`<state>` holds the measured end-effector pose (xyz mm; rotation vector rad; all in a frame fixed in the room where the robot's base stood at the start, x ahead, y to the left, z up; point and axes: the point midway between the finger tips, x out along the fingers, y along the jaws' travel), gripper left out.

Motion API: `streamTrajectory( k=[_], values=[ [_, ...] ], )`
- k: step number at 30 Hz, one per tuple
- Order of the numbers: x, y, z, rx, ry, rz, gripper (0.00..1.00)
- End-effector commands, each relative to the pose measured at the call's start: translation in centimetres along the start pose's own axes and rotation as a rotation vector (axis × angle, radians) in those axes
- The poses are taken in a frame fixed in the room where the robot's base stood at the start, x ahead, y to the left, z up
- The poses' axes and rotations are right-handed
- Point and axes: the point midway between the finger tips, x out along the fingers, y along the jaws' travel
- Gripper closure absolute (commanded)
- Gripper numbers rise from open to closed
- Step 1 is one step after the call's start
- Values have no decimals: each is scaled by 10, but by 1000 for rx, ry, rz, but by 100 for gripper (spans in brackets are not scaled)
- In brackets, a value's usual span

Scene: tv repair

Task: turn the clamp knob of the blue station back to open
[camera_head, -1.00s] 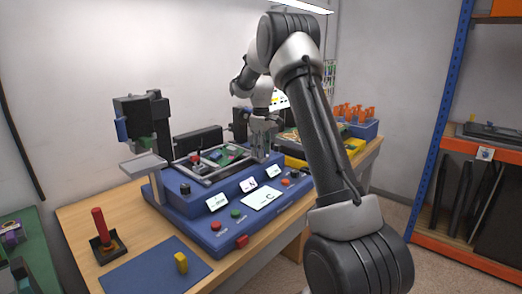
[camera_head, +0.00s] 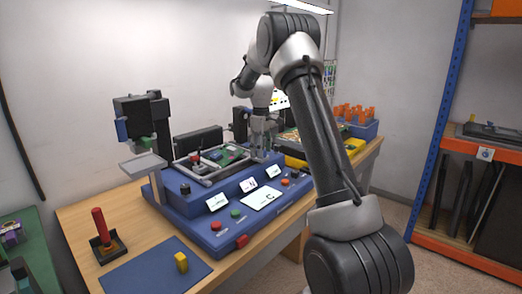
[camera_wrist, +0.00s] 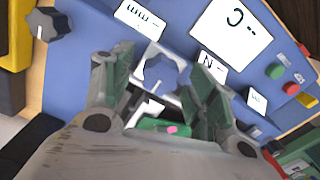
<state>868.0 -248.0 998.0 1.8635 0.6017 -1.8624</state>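The blue station (camera_head: 200,236) stands on the wooden bench, with buttons, small white displays and a board tray on top. My gripper (camera_head: 262,150) points down at the station's back right side. In the wrist view, a grey-blue lobed knob (camera_wrist: 165,72) sits between the two green-padded fingertips of my gripper (camera_wrist: 162,62). The fingers are apart, one on each side of the knob; I cannot tell whether either touches it. A second dark lobed knob (camera_wrist: 48,24) is at the upper left of the wrist view. The gripped area is too small to read in the head view.
A camera-like stand (camera_head: 140,120) rises at the station's left. A bin of orange-topped items (camera_head: 358,124) is at the back right.

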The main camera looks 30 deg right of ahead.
Motion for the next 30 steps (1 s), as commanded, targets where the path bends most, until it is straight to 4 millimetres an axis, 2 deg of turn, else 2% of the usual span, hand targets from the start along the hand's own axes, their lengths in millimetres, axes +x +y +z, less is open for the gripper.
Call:
streamTrajectory(
  k=[8,11,21,25,30],
  values=[
    [-6,0,0,0,1,1,42],
    [-20,0,0,0,2,1,42],
    [-94,0,0,0,2,2,42],
    [-111,0,0,0,1,0,42],
    [-119,0,0,0,-1,-1,42]
  ],
)
